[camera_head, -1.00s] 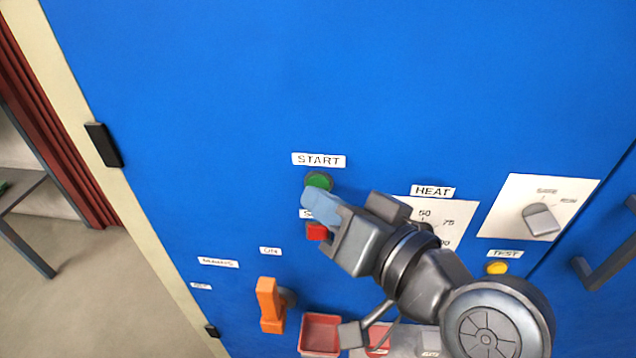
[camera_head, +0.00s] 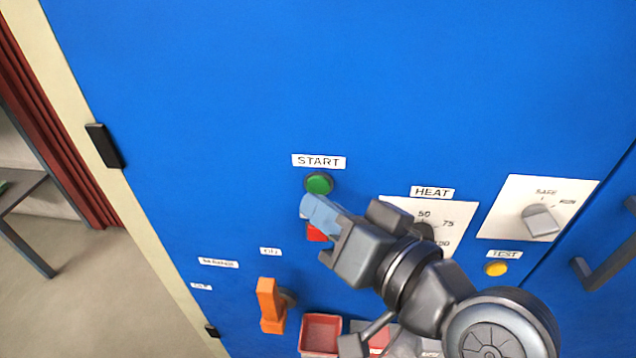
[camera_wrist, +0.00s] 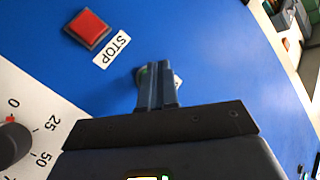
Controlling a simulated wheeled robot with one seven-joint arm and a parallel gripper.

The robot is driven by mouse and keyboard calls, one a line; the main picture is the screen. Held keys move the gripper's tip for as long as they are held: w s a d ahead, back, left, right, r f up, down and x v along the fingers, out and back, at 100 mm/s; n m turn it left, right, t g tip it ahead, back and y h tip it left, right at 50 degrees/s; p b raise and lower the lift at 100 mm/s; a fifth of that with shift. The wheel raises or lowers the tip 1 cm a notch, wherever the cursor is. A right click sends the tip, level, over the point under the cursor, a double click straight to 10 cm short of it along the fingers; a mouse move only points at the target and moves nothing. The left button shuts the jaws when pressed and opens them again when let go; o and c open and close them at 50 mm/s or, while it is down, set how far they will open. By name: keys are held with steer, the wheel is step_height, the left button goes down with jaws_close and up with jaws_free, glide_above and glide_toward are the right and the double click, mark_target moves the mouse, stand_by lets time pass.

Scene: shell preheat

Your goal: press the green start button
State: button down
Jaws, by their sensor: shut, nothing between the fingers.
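The green start button (camera_head: 319,184) sits on the blue panel under the START label (camera_head: 319,161). In the head view its whole face now shows. My gripper (camera_head: 310,205) is shut and empty, with its blue-grey fingertips just below the button; I cannot tell whether they touch the panel. In the wrist view the shut fingers (camera_wrist: 157,88) point at the panel and hide most of the button, with only a small green bit and pale rim showing around their tips.
The red stop button (camera_head: 317,232) is close below my fingers. The HEAT dial (camera_head: 425,231), yellow TEST button (camera_head: 496,269), SAFE/RUN switch (camera_head: 541,220) and orange handle (camera_head: 270,305) are around. A red tray (camera_head: 320,335) is below. The panel above START is bare.

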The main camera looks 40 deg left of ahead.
steer(key=shift+s+d, duration=0.15)
steer(key=shift+s, duration=0.05)
steer(key=shift+s+d, duration=0.4)
steer(key=shift+s, duration=0.3)
steer(key=shift+s+d, duration=0.45)
steer(key=shift+s, duration=0.2)
steer(key=shift+s+d, duration=0.4)
steer(key=shift+s, duration=0.3)
steer(key=s+d+f+m+t+h, duration=0.2)
steer(key=d+f+m+t+h, duration=0.4)
steer(key=d, duration=0.5)
steer(key=s+d+f+m+t+h, duration=0.35)
steer(key=d+f, duration=0.45)
steer(key=d, duration=0.4)
steer(key=s+d+r+t+h, duration=0.1)
steer(key=s+d+h, duration=0.2)
steer(key=s+d, duration=0.4)
steer(key=s+d+r+n+h, duration=0.1)
steer(key=s+d+r+h, duration=0.1)
steer(key=s+d, duration=0.5)
steer(key=shift+s+d+r+t+h, duration=0.25)
steer(key=shift+s+r+t+h, duration=0.1)
steer(key=shift+s+h, duration=0.4)
steer(key=c, duration=1.8)
jaws_free()
steer(key=shift+f+n, duration=0.1)
steer(key=shift+n, duration=0.15)
steer(key=shift+c, duration=0.2)
